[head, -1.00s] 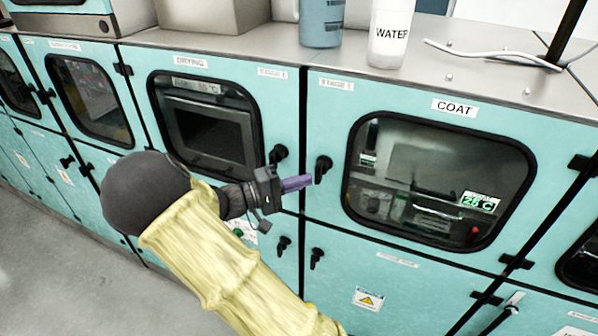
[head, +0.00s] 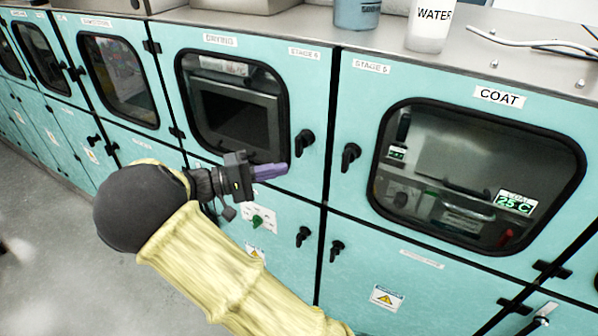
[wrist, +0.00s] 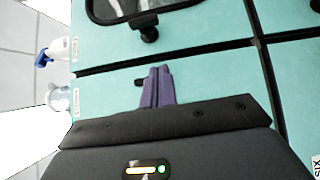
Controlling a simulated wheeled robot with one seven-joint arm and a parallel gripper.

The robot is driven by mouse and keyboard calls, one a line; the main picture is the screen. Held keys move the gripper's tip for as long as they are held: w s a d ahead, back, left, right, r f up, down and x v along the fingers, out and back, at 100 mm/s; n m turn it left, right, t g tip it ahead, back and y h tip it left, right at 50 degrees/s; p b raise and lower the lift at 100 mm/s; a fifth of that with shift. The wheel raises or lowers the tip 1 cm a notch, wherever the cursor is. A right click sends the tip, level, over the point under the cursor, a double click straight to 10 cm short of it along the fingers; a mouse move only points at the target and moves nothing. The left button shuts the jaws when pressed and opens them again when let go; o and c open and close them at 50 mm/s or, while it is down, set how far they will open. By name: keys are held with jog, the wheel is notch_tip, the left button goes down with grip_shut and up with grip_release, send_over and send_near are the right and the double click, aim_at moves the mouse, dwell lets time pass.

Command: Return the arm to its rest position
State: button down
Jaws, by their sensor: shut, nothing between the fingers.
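My gripper (head: 270,172) is shut and empty, its purple fingers together. In the head view it is in front of the teal cabinet, below the window of the door labelled DRYING (head: 235,105), pointing right. My arm in its yellow sleeve reaches up to it from the bottom of the picture. In the wrist view the purple fingers (wrist: 157,87) lie side by side against the teal cabinet fronts, with no object between them.
The COAT door (head: 475,170) with its dark window is shut, to the right of my gripper. Black door handles (head: 303,142) stick out nearby. A WATER bottle (head: 430,25) and a blue container (head: 356,12) stand on the metal top. Grey floor (head: 60,250) is open at left.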

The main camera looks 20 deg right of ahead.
jog(key=shift+s+a, duration=0.1)
jog(key=shift+a, duration=0.8)
